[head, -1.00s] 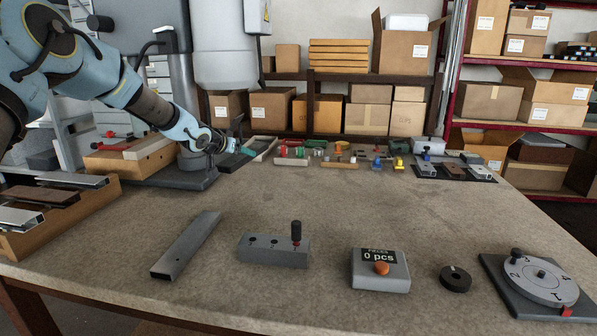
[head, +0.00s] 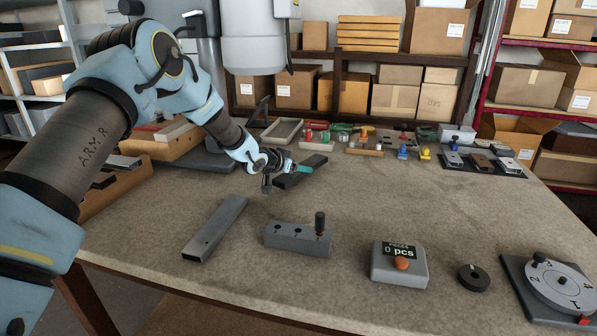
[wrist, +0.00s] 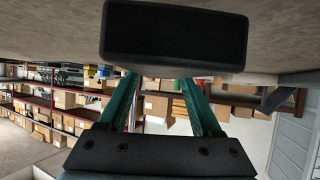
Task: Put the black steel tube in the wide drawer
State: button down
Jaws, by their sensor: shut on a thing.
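My gripper (head: 300,169) with teal fingers is shut on the black steel tube (head: 316,162), beyond the grey block with a knob. In the wrist view the tube's dark end (wrist: 174,37) fills the top middle, with the teal fingers (wrist: 165,88) reaching to it. The tube is close to the table top; I cannot tell whether it touches it. I cannot pick out the wide drawer in either view.
A grey channel profile (head: 215,228), a grey block with a knob (head: 297,240), a counter box (head: 398,264), a black disc (head: 473,278) and a round dial (head: 557,283) stand along the front. Small parts crowd the back. The table middle is clear.

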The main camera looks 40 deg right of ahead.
jog(key=shift+f, duration=0.9)
jog(key=shift+c, duration=0.3)
grip_release()
jog(key=shift+f, duration=0.1)
jog(key=b+v, duration=0.2)
jog(key=v, duration=1)
jog(key=shift+b, duration=0.4)
jog(key=shift+a, duration=0.1)
